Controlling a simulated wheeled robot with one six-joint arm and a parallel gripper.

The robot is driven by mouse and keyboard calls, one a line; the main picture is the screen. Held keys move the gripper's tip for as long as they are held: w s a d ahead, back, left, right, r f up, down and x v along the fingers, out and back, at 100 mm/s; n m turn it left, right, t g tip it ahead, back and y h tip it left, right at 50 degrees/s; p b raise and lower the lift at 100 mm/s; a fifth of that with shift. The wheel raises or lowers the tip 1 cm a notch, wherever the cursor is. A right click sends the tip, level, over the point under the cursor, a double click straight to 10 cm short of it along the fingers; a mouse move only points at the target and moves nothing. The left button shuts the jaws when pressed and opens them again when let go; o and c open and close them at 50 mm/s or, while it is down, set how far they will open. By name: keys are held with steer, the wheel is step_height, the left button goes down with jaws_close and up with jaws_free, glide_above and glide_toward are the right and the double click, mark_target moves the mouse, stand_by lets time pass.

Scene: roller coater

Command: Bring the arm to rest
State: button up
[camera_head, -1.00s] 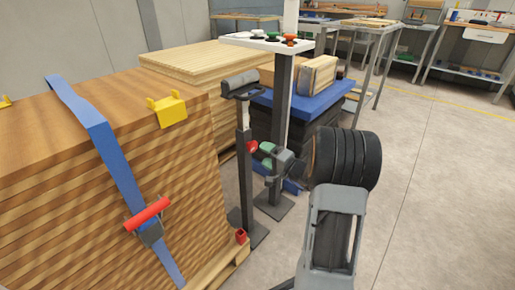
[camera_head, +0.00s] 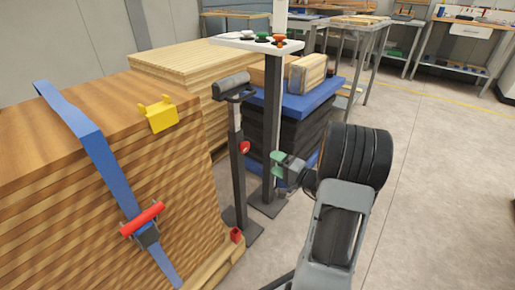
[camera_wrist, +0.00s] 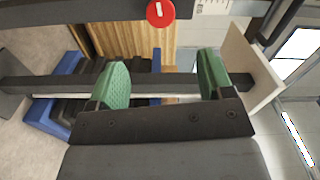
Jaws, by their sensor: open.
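My gripper (camera_head: 279,163) shows in the head view at the end of my arm, in front of a dark post. In the wrist view my gripper (camera_wrist: 160,85) has two green fingertips set wide apart, with nothing between them that it holds. A dark post (camera_wrist: 45,84) runs across the wrist view behind the fingers. My arm rises from the bottom of the head view and bends left to the gripper.
A roller stand (camera_head: 239,170) with a red knob (camera_head: 244,147) stands left of the gripper. A post with a white top (camera_head: 257,43) is behind it. A strapped board stack (camera_head: 60,210) fills the left. Blue-topped dark stacks (camera_head: 300,105) stand behind. Open floor lies right.

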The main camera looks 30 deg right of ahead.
steer(key=shift+r, duration=0.1)
steer(key=s+a+r+n+g+y+p, duration=0.1)
steer(key=s+a+r+n+g+p, duration=0.4)
steer(key=a+r+p, duration=0.5)
steer(key=s+a+r+n+g+y+p, duration=0.1)
steer(key=s+a+r+n+g+p, duration=0.15)
steer(key=a+r+g+p, duration=0.6)
steer(key=s+r+n+h+p, duration=0.2)
steer(key=s+r+h+p, duration=0.2)
steer(key=r+p, duration=0.6)
steer(key=s+r+n+h+p, duration=0.2)
steer(key=s+r+h+p, duration=0.2)
steer(key=r+p, duration=0.6)
step_height(320, 180, up, 4)
steer(key=shift+s+d+f+t+h, duration=0.15)
steer(key=shift+s+t+h, duration=0.15)
steer(key=shift+h, duration=0.5)
